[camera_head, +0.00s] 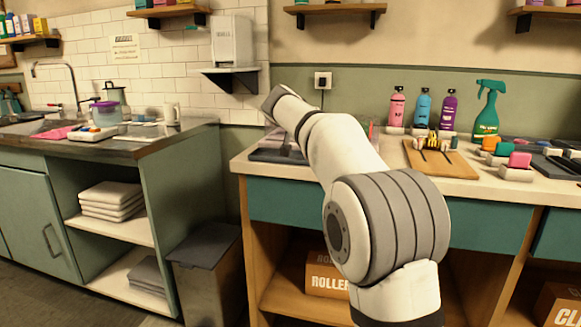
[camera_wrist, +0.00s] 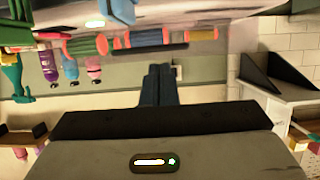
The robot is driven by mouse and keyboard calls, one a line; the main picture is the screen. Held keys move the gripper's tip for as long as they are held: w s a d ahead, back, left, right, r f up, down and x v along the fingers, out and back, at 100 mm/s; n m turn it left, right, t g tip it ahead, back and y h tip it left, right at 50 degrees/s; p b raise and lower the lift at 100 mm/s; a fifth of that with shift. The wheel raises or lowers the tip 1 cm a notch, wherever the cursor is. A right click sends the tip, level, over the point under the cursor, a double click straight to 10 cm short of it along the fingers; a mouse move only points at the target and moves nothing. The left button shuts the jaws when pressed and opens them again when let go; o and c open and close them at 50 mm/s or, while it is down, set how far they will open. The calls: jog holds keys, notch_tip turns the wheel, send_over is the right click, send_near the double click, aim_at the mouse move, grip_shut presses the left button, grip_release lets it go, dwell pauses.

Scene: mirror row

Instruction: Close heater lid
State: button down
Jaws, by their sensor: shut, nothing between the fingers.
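A low dark grey appliance, apparently the heater (camera_head: 272,156), sits at the left end of the right counter. My arm crosses in front and hides much of it. A thin pinkish edge shows just right of my arm; I cannot tell if it is the lid. In the wrist view, which is upside down, coloured rollers (camera_wrist: 148,37) lie in a row above my gripper in the picture. My gripper (camera_wrist: 160,68) is shut and empty, its fingers pointing towards the wall outlet. The head view hides its fingers. The lid's position is not clear.
Pink, blue and purple bottles and a green spray bottle (camera_head: 487,110) stand along the wall. A wooden board (camera_head: 440,160) and loose rollers (camera_head: 518,160) lie to the right. A wall bracket shelf (camera_head: 232,76) juts out left of my arm. A bin (camera_head: 205,246) stands below.

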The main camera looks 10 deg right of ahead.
jog(key=s+a+f+b, duration=0.1)
jog(key=s+a+f, duration=0.25)
jog(key=s, duration=0.35)
jog(key=s+a+f+b, duration=0.1)
jog(key=s+a+f, duration=0.1)
jog(key=s+f, duration=0.4)
jog(key=s+d+r+n+g+p, duration=0.1)
jog(key=s+d+r+g+p, duration=0.3)
jog(key=s+p, duration=0.5)
jog(key=s+d+r+n+g+p, duration=0.1)
jog(key=s+d+r+g+p, duration=0.1)
jog(key=s+d+r+p, duration=0.55)
jog(key=s+a+r+n+g+y+p, duration=0.1)
jog(key=s+r+g+y+p, duration=0.1)
jog(key=s+p, duration=0.7)
jog(key=s+a+r+n+g+y+p, duration=0.1)
jog(key=s+a+r+g+y+p, duration=0.1)
jog(key=s+p, duration=0.7)
jog(key=y+p, duration=0.1)
jog(key=p, duration=0.3)
jog(key=shift+a, duration=0.25)
